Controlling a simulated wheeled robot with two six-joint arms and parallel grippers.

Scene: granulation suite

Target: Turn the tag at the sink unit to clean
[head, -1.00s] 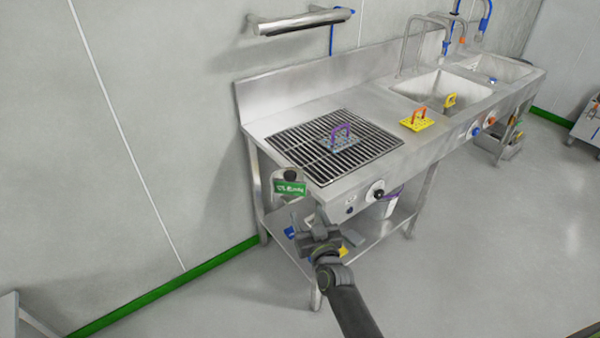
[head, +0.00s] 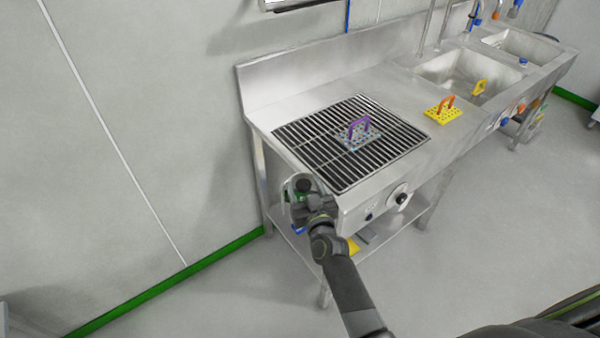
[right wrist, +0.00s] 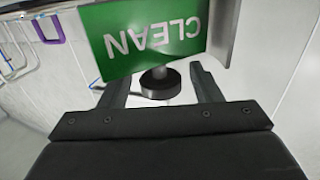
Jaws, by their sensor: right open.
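The green tag (right wrist: 150,35) shows the word CLEAN upside down in the right wrist view, with a dark round knob (right wrist: 160,82) just below it. In the head view the tag hangs at the near left corner of the sink unit (head: 378,202) and is mostly hidden behind my right gripper (head: 303,188). In the right wrist view my right gripper (right wrist: 160,75) is open, its two fingers on either side of the knob; I cannot tell whether they touch anything. My left gripper is not in view.
A purple-handled scrubber (head: 358,131) lies on the black grate (head: 315,140). A yellow scrubber with an orange handle (head: 442,110) lies on the worktop near the basin (head: 450,68). A lower shelf is under the unit. The floor in front is clear.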

